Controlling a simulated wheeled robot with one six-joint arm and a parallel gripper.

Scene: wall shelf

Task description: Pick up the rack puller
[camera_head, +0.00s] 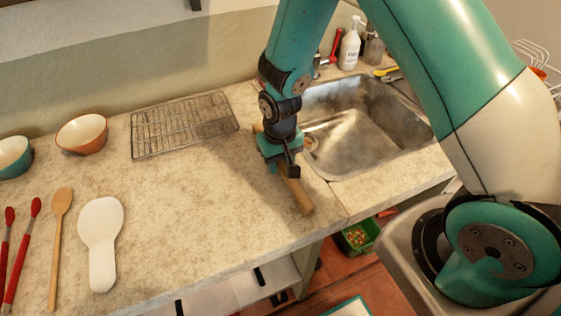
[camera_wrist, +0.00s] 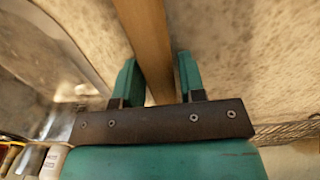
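The rack puller appears to be the wooden stick (camera_head: 301,198) lying on the counter in the head view, left of the sink and pointing toward the front edge. My gripper (camera_head: 284,160) is directly over it, low at the counter, and hides its middle. In the wrist view, the wooden bar (camera_wrist: 148,35) runs between the two green fingers of my gripper (camera_wrist: 157,66). The fingers stand on either side of the bar, with a narrow gap visible at the right finger. The gripper looks open around the bar. The fingertips' height above the counter cannot be told.
A metal sink (camera_head: 360,150) is just right of the stick. A wire rack (camera_head: 184,124) lies to the left at the back. An orange bowl (camera_head: 82,134), a white spoon rest (camera_head: 101,240) and a wooden spoon (camera_head: 59,240) are farther left. The counter between is clear.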

